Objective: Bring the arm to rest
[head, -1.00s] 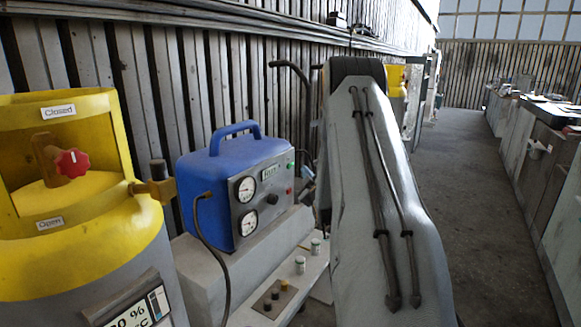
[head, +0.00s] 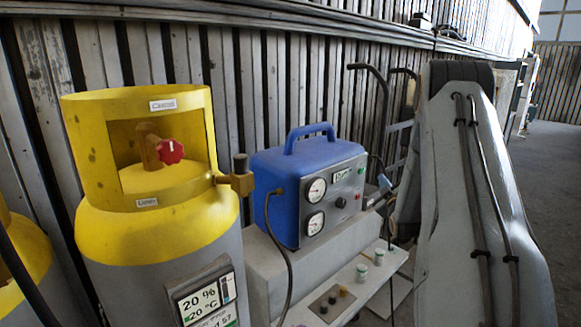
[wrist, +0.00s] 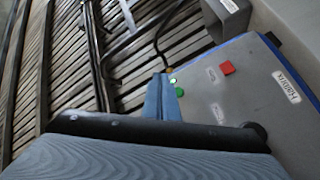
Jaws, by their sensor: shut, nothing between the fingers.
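My arm's grey upper link (head: 475,190) stands at the right of the head view and hides what lies behind it. My gripper (wrist: 163,98) shows in the wrist view with its two blue fingers together and nothing between them. Its tips appear beside a green button (wrist: 179,93) on a grey panel (wrist: 215,110) with a blue edge and a red button (wrist: 227,68). I cannot tell whether they touch the panel.
A yellow-topped cylinder (head: 150,235) with a red knob (head: 170,151) stands at left. A blue machine (head: 272,200) with two gauges sits on a grey stand beside it. A hand truck (head: 378,95) leans at the slatted wall. Open floor (head: 560,160) lies at far right.

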